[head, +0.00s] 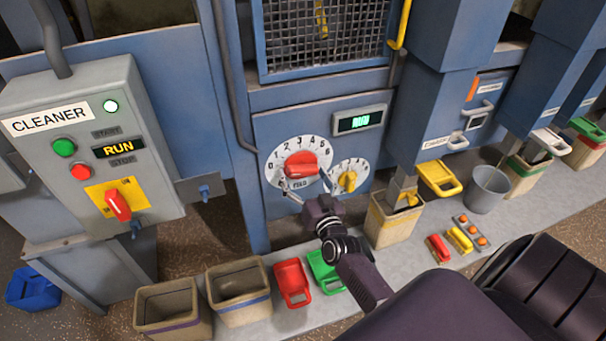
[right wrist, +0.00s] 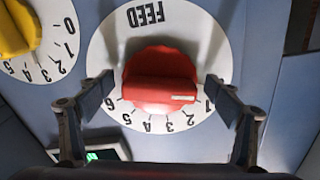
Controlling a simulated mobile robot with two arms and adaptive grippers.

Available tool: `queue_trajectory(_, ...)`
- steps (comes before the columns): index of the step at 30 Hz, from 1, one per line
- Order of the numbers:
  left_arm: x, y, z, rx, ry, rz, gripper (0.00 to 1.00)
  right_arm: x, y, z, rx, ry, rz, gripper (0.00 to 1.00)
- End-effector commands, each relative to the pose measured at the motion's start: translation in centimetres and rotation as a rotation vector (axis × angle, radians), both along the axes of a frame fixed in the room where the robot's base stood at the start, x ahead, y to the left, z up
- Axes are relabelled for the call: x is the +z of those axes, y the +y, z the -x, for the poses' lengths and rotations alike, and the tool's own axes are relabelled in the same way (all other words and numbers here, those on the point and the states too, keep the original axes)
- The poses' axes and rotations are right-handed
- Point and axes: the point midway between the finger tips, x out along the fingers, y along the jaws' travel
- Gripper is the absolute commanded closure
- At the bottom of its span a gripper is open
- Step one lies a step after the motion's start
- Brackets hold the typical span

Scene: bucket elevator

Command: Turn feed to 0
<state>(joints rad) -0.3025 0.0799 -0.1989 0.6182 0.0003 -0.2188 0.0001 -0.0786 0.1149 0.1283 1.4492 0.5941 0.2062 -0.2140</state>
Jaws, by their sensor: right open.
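The red feed knob (head: 301,164) sits on a white numbered dial on the blue machine panel. In the right wrist view the picture is inverted, and the red knob (right wrist: 160,82) has a raised bar lying across it. A white mark at the bar's right end points toward the low numbers, near 0 and 1. The word FEED (right wrist: 146,15) is printed on the dial. My right gripper (head: 306,184) is open in front of the dial. Its fingers (right wrist: 160,84) stand on either side of the knob, with small gaps visible. My left gripper is not in view.
A smaller dial with a yellow knob (head: 348,181) is close beside the feed dial. A green-lit display (head: 354,122) is above it. The cleaner control box (head: 80,140) is at the left. Bins, scoops and a grey bucket (head: 488,190) stand on the ledge below.

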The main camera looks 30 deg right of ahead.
Motion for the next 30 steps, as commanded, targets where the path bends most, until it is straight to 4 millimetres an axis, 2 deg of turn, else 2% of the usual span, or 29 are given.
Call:
queue_trajectory(5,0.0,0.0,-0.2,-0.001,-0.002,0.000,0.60,-0.2,0.5,2.3,0.000,0.003,-0.002,0.16)
queue_trajectory(12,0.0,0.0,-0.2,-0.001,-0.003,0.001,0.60,-0.1,1.7,7.1,0.000,0.003,0.000,0.16)
queue_trajectory(18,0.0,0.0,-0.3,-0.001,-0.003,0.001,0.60,-0.1,2.4,10.2,0.000,0.001,0.002,0.16)
queue_trajectory(24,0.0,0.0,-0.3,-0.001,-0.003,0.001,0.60,0.0,2.7,11.4,0.000,0.000,0.002,0.16)
queue_trajectory(30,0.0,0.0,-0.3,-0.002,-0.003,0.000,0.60,0.0,2.7,11.4,0.000,0.000,0.001,0.16)
